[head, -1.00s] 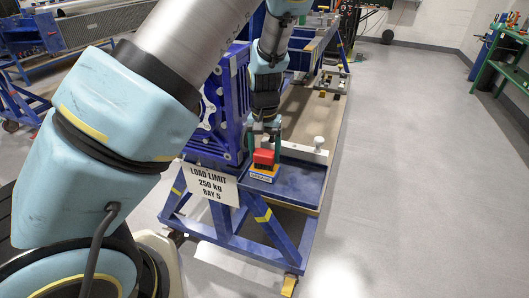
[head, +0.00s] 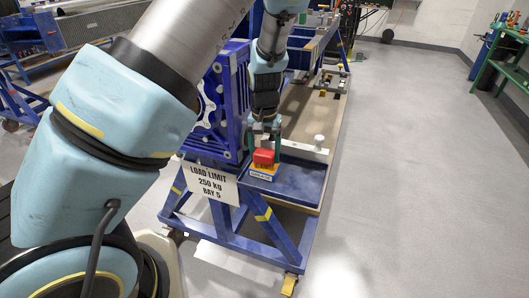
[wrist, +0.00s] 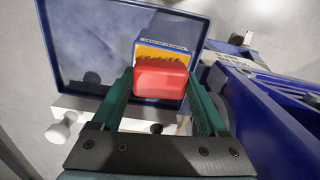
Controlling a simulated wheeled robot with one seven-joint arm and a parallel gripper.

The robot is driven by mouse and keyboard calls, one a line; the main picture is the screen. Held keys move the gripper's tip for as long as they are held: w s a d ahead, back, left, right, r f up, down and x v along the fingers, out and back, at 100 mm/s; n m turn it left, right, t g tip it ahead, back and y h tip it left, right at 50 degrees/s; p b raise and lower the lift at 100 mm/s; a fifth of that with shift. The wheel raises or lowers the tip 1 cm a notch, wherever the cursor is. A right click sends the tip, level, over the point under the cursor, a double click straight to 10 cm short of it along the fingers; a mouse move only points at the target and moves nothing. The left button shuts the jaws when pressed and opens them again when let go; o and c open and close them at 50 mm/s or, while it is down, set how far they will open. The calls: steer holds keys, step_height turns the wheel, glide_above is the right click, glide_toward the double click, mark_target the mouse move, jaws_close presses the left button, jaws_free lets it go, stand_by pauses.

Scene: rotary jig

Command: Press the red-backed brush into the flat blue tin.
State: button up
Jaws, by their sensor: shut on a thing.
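My gripper (wrist: 161,82) is shut on the red-backed brush (wrist: 160,80), with a green finger on each side of its red back. The brush also shows in the head view (head: 263,157), below my gripper (head: 265,146). The flat blue tin (wrist: 160,46) has a yellow-orange inside and lettering on its rim. In the head view the tin (head: 261,176) lies right under the brush on the blue tray. The brush covers the near part of the tin in the wrist view. I cannot tell whether the bristles touch the tin's filling.
The blue tray (head: 298,187) has a raised rim and bare room beside the tin. A pale bar with a white knob (head: 318,141) runs behind it. The blue jig frame (head: 230,100) and a load-limit sign (head: 211,183) stand close on the left.

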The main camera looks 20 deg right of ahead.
mark_target(265, 151)
stand_by(0.4)
steer(key=shift+r+p, duration=2.9)
steer(key=shift+r, duration=0.6)
